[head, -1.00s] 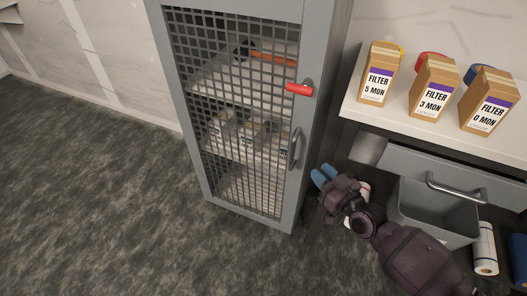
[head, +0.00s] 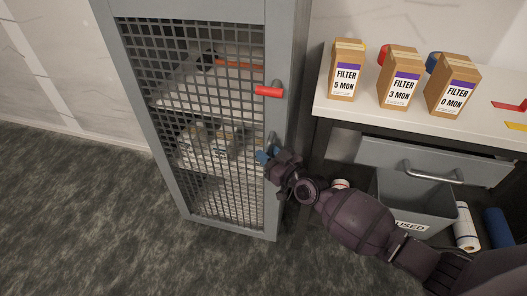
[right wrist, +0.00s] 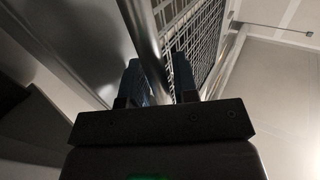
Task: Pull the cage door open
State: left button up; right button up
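The cage door (head: 195,120) is a grey frame with dark metal mesh and looks shut. Its upright metal handle (head: 272,140) is on the right side of the frame, partly hidden by my right gripper (head: 265,154). In the right wrist view, the handle bar (right wrist: 147,45) runs between the two blue fingers of the right gripper (right wrist: 160,82). The fingers are apart, with a gap between the bar and the right finger. A red latch lever (head: 268,91) sits above the handle, lying level. My left gripper is not in view.
Shelves with small boxes show behind the mesh. Right of the cage, a white counter (head: 420,118) bears filter boxes (head: 400,78). Below are a drawer (head: 385,157), a grey bin (head: 385,190) and rolls (head: 466,228). The floor (head: 90,220) before the cage is clear.

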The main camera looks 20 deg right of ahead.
jog(key=shift+w+a, duration=0.25)
jog(key=shift+w, duration=0.35)
jog(key=shift+c, duration=0.2)
grip_shut()
